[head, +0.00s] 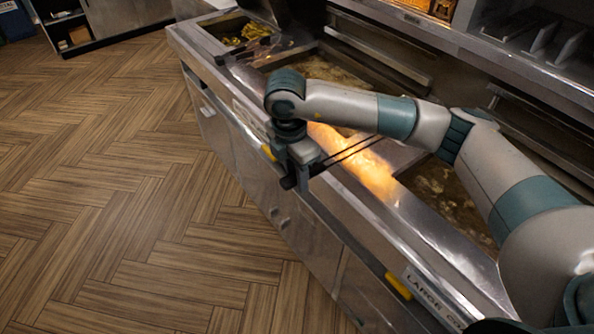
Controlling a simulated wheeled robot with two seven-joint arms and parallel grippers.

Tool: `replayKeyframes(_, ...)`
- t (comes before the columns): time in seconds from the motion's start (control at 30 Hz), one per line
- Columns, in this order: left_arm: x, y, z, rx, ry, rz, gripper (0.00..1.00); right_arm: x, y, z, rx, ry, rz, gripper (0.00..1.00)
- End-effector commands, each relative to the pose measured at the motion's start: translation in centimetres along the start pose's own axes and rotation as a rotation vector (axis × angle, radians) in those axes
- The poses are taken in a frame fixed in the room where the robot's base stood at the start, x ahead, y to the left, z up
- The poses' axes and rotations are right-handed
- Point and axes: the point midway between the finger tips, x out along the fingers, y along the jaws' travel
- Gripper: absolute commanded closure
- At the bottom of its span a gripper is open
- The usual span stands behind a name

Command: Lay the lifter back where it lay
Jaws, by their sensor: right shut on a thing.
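My right gripper (301,177) is at the front edge of the fryer counter (362,197), pointing down. It is shut on the lifter (345,158), which shows as thin dark rods. The rods run from the jaws up and to the right over a brightly lit metal part of the counter. My forearm crosses above them, and the lifter's far end is hard to make out. I cannot tell whether the lifter touches the counter. My left gripper is not in view.
Oil vats (441,193) lie open behind the counter edge, another further back (318,69). Golden food (249,34) sits in a pan at the far end. The wooden floor (130,180) at left is clear.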

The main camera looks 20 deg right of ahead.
Motion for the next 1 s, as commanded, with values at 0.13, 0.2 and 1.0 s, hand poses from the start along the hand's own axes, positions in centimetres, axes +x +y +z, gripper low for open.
replayKeyframes(0.13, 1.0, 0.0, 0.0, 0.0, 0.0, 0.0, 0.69, 2.0, 0.0, -0.2, 0.001, -0.001, 0.0, 1.0)
replayKeyframes(0.2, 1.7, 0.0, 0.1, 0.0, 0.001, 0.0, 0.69, 2.9, 0.0, -0.3, 0.001, -0.001, 0.0, 1.0)
replayKeyframes(1.0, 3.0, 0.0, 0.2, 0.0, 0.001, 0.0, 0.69, 4.5, 0.0, -0.5, 0.001, -0.001, 0.001, 1.0)
